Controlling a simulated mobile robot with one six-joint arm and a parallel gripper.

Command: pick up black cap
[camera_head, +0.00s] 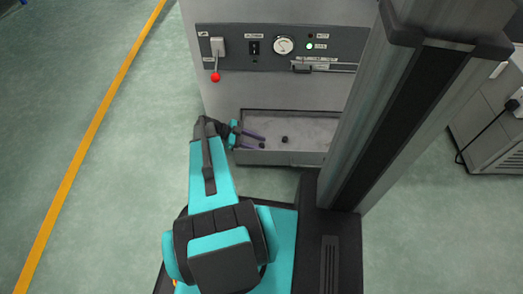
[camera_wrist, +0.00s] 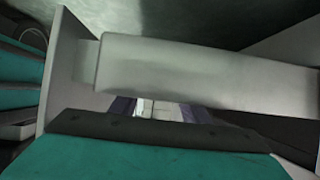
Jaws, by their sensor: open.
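A small black cap (camera_head: 285,140) lies on the floor of a shallow grey tray (camera_head: 280,158) at the front of the machine in the head view. My gripper (camera_head: 261,143) is at the tray's left end. Its two purple fingers are apart and point right, toward the cap, with a short gap between tips and cap. Nothing shows between the fingers. In the wrist view, a wide pale grey bar crosses the picture and hides most of the fingers; I cannot make out the cap there.
The machine's panel (camera_head: 300,62) rises behind the tray, with a red-knobbed lever (camera_head: 216,76), a gauge (camera_head: 284,45) and a lit green lamp (camera_head: 310,46). The tray's walls stand close around my gripper. Another cabinet (camera_head: 490,120) is at far right. The left floor is clear.

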